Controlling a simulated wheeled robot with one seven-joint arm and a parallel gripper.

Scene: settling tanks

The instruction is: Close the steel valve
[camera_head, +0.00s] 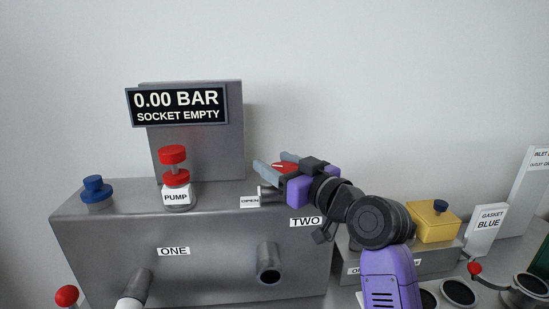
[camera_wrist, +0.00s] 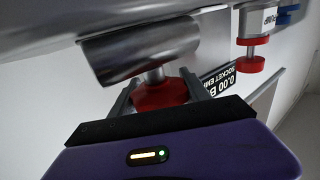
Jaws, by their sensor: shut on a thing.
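A red handle (camera_wrist: 160,96) sits on a short steel stem and a thick steel cylinder (camera_wrist: 140,52) in the wrist view; together they appear to be the steel valve. My gripper (camera_wrist: 156,90) is shut on the red handle, one finger on each side. In the head view my gripper (camera_head: 272,169) reaches over the top of the steel box near the TWO label, with the red handle (camera_head: 286,166) showing between its fingers. A white OPEN tag (camera_head: 250,201) stands just below the fingers. The valve's body is mostly hidden there.
The steel box (camera_head: 210,235) carries a red PUMP knob (camera_head: 173,155), a blue knob (camera_head: 97,187) and a display (camera_head: 178,104) reading 0.00 BAR, SOCKET EMPTY. A yellow box (camera_head: 434,222) and a GASKET BLUE sign (camera_head: 487,229) stand at right.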

